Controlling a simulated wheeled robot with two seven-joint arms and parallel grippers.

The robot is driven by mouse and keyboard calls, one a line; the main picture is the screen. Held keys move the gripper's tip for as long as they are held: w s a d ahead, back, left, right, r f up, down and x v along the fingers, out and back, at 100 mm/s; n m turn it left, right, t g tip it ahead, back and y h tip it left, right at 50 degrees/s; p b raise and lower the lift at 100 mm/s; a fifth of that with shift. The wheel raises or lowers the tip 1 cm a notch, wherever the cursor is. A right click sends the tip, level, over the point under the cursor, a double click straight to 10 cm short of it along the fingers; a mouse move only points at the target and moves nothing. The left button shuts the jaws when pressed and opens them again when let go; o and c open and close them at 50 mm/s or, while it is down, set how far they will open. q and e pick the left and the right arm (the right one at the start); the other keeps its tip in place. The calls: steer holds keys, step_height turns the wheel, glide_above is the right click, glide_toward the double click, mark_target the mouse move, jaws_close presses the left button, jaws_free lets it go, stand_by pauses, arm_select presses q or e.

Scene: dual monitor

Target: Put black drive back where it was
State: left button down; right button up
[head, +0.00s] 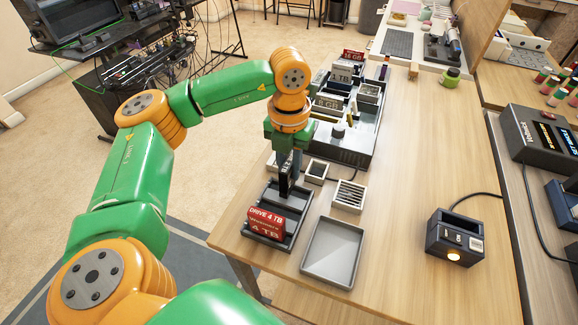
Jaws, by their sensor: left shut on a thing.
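My left gripper (286,168) points down over the dark two-part tray near the table's left edge. It is shut on a black drive (284,181), which is upright. The drive's lower end is at the back part of the dark tray (296,214); I cannot tell whether it touches the tray floor. The fingers hide part of the drive. A red drive marked 4 TB (266,224) stands in the front part of the same tray. My right gripper is not in view.
A large dark rack (345,155) with several labelled drives stands behind. An empty grey tray (331,252), a small slatted white box (349,195) and a small white-rimmed box (315,171) are nearby. A dark dock with a lit lamp (455,237) sits right. The table's right middle is clear.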

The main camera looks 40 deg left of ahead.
arm_select(q)
steer(key=shift+f+b, duration=0.35)
steer(key=shift+f, duration=0.25)
steer(key=c, duration=0.7)
jaws_free()
steer(key=shift+r, duration=0.1)
step_height(320, 180, up, 13)
steer(key=p, duration=0.3)
steer(key=shift+f, duration=0.2)
